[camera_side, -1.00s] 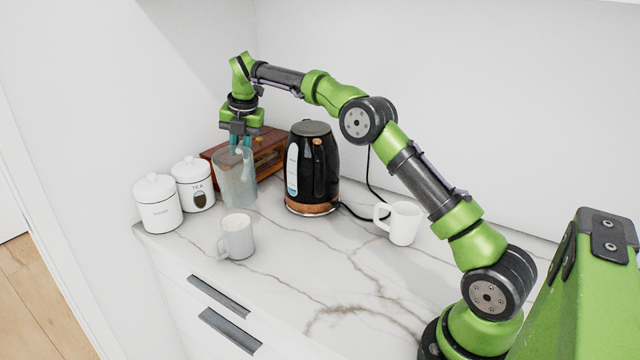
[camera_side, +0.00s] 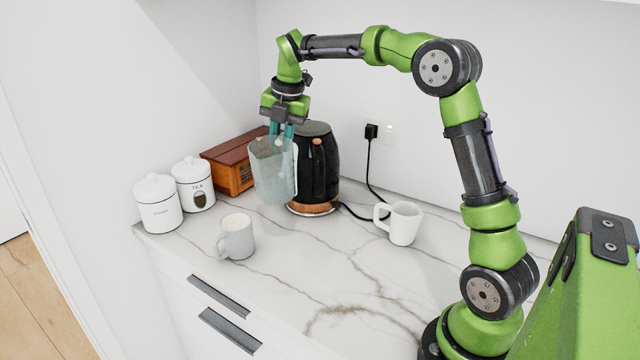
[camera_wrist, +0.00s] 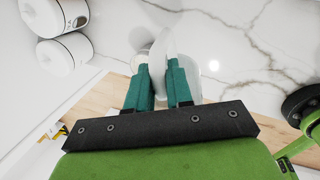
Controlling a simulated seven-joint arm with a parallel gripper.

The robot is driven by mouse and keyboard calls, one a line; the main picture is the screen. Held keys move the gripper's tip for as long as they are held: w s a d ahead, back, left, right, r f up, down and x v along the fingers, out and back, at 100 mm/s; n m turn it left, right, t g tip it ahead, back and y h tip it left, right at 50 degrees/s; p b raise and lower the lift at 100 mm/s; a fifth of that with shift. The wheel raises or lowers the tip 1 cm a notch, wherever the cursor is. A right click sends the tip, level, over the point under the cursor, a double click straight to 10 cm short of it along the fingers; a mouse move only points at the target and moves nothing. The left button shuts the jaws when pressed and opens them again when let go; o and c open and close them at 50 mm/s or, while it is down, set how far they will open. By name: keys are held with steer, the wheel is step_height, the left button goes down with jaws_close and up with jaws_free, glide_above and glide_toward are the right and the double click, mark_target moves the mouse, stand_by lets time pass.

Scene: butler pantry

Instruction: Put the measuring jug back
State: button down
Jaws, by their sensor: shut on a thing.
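The measuring jug (camera_side: 270,175) is a tall, clear, bluish jug in the side view, in front of the left part of the black kettle. My gripper (camera_side: 281,132) is above it, pointing down, its teal fingers shut at the jug's upper part. The jug looks upright, and its base seems to be off the counter, though the gap is hard to judge. In the wrist view, my gripper's fingers (camera_wrist: 160,78) close together on the jug, and only part of its clear body shows beyond them.
The black kettle (camera_side: 320,165) stands close behind the jug, its cord running to a wall socket. A wooden box (camera_side: 232,170) and two white canisters (camera_side: 158,208) stand left.

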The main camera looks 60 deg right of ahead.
steer(key=s+a+f+m, duration=0.3)
steer(key=s+f, duration=0.5)
steer(key=s, duration=0.4)
step_height(320, 180, down, 9)
steer(key=m, duration=0.1)
steer(key=shift+s+f, duration=0.15)
steer(key=shift+s, duration=0.3)
steer(key=shift+f, duration=0.2)
steer(key=c, duration=1)
jaws_free()
steer(key=shift+r, duration=0.15)
steer(key=v, duration=1.1)
steer(key=s+a+r+m+t, duration=0.1)
steer(key=s+a+r+m, duration=0.1)
steer(key=m, duration=0.5)
steer(key=s+a+r+m+t+y, duration=0.1)
steer(key=s+a+m, duration=0.3)
steer(key=m, duration=0.4)
steer(key=s+a+r+m+t+y, duration=0.1)
steer(key=s+a+r+m+t, duration=0.1)
steer(key=s+a+m, duration=0.2)
steer(key=shift+a+r+m+t, duration=0.15)
steer(key=shift+a+m, duration=0.2)
steer(key=shift+m, duration=0.5)
steer(key=shift+a+r+m+t, duration=0.15)
steer(key=shift+a+m, duration=0.15)
steer(key=shift+m, duration=0.55)
